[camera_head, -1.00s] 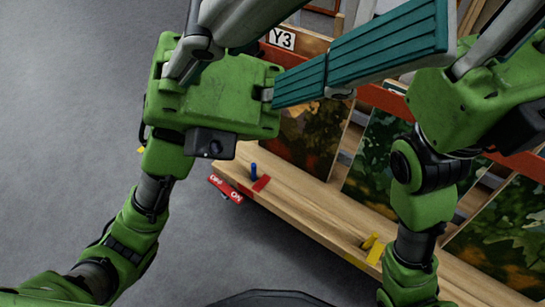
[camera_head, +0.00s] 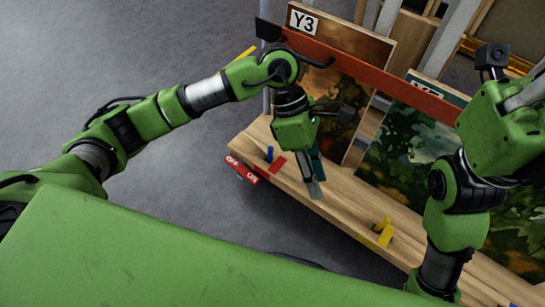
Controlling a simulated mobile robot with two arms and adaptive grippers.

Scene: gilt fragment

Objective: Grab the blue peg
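The small blue peg (camera_head: 270,154) stands upright at the left end of the wooden shelf board (camera_head: 340,205), beside a flat red piece (camera_head: 277,163). My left gripper (camera_head: 316,190) points down over the board, to the right of the peg and apart from it. Its fingers show nearly edge-on, so I cannot tell whether they are open; nothing is visible in them. My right arm is at the right edge; its gripper (camera_head: 530,97) is only partly in view, running out of the picture.
A yellow peg (camera_head: 382,224) and flat yellow piece (camera_head: 386,236) are further right on the board. Leaf-patterned panels (camera_head: 405,135) and a red crossbar (camera_head: 380,75) stand behind. Grey floor is open at left.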

